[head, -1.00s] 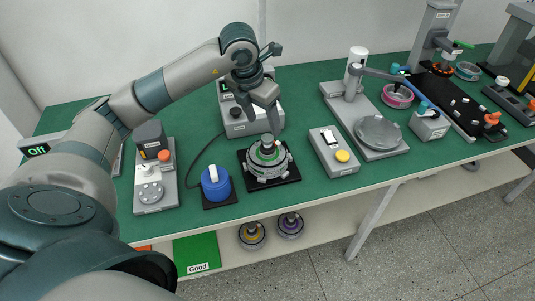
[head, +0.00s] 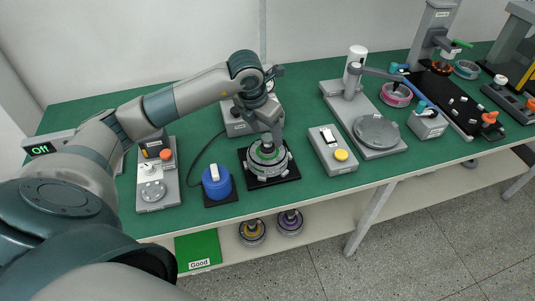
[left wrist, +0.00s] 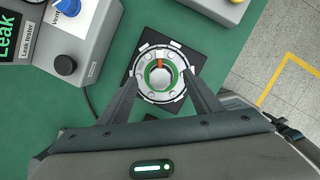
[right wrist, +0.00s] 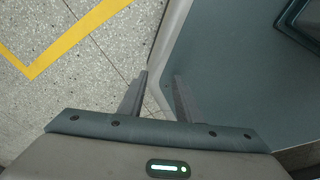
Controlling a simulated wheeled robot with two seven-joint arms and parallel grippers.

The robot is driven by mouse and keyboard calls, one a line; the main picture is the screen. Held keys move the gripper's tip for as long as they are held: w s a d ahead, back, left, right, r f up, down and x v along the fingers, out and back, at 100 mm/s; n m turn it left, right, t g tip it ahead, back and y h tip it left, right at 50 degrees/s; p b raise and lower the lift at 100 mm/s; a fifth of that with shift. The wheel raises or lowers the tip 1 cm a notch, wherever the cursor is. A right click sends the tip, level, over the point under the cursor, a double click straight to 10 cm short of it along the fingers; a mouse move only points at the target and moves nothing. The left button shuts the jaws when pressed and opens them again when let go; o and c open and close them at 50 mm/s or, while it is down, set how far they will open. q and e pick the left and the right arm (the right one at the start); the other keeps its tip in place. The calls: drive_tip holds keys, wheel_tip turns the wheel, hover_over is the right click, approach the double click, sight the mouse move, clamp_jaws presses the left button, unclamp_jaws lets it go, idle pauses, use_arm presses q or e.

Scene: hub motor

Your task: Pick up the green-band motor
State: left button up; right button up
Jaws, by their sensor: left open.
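The green-band motor (head: 266,161) sits on a black square pad (head: 287,178) on the green table. It is a grey round hub with a green ring; the left wrist view also shows the motor (left wrist: 146,91) from above, with an orange-red mark in its ring. My left gripper (head: 272,142) is above the motor, pointing down. In the left wrist view its open fingers (left wrist: 160,80) reach to either side of the motor's near part. I cannot tell whether they touch it. My right gripper (right wrist: 157,75) is over the floor, fingers apart and empty.
A grey box with a yellow button (head: 341,155) is close right. The grey leak tester (head: 250,119) is behind. Purple- and yellow-banded motors (head: 290,222) sit on the lower shelf beside a green "Good" mat (head: 197,250).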

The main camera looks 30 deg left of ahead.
sight(267, 137)
use_arm(q)
drive_tip(key=p+x, duration=0.1)
drive_tip(key=x, duration=0.2)
drive_tip(key=shift+s, duration=0.1)
drive_tip(key=shift+f, duration=0.45)
use_arm(e)
drive_tip(key=shift+s+d+r, duration=0.15)
drive_tip(key=shift+s+r, duration=0.1)
drive_tip(key=shift+r, duration=0.2)
drive_tip(key=shift+s+d+r, duration=0.15)
drive_tip(key=shift+s+r, duration=0.05)
drive_tip(key=shift+r, duration=0.2)
use_arm(q)
drive_tip(key=c, duration=1.5)
drive_tip(key=shift+w+r, duration=0.1)
drive_tip(key=shift+w, duration=0.15)
clamp_jaws()
use_arm(e)
drive_tip(key=shift+s, duration=0.15)
